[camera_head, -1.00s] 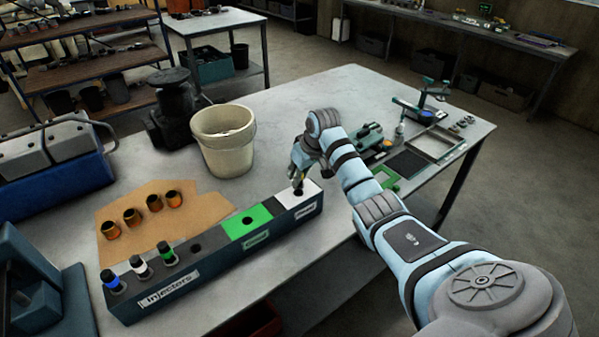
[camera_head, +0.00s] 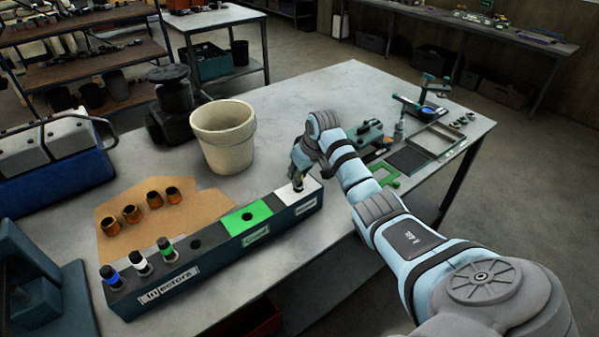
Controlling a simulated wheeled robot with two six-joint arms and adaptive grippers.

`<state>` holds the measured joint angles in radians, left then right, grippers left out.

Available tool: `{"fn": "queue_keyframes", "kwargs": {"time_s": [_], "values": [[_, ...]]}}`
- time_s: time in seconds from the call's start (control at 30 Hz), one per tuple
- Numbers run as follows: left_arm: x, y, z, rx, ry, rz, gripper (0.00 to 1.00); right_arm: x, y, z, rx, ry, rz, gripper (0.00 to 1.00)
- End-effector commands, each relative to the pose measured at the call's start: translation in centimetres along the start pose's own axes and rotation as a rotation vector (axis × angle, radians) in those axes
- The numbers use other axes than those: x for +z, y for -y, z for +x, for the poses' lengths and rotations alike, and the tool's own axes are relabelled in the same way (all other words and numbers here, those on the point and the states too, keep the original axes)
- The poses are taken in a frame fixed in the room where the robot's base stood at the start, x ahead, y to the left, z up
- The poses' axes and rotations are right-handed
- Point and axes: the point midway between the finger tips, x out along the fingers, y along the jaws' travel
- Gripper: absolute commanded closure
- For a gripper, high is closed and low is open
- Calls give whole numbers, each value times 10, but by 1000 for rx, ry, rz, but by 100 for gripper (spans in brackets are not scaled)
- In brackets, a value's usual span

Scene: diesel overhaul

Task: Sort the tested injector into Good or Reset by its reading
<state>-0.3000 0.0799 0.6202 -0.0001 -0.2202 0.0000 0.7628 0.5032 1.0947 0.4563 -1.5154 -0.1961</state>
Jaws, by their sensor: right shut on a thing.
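My right gripper (camera_head: 298,178) is shut on an injector (camera_head: 298,185), of which only a small yellowish and dark part shows. The injector is upright at the white section (camera_head: 312,189) on the right end of the long injector rack (camera_head: 225,260). Its lower end is at or in the hole there; the gripper hides how deep. The green section (camera_head: 236,222) beside it has an empty hole. Injectors with blue (camera_head: 112,277), white (camera_head: 141,263) and green (camera_head: 167,250) bands stand in the rack's left end. My left gripper is out of view.
A beige bucket (camera_head: 223,140) stands behind the rack. Several copper-coloured sleeves (camera_head: 132,214) sit on brown cardboard (camera_head: 200,203). A green device (camera_head: 366,133) and a dark tray (camera_head: 408,160) lie beyond my right arm. The table's middle back is clear.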

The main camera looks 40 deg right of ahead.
Motion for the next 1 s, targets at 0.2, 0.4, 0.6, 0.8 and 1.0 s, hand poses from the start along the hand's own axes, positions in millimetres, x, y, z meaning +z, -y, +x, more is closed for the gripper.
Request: {"fn": "queue_keyframes", "kwargs": {"time_s": [0.2, 0.4, 0.6, 0.8, 1.0], "values": [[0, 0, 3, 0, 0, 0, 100, 3, 0, 7, 0, -1, 0, 100], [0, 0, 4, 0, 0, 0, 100, 3, 0, 9, 0, -1, 0, 100], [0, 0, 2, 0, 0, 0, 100, 3, 0, 8, 0, -1, 0, 100], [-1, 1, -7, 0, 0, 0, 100, 3, 0, 7, 0, 0, 0, 100], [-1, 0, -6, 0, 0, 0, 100, 4, 0, 8, 0, -1, 0, 100]]}}
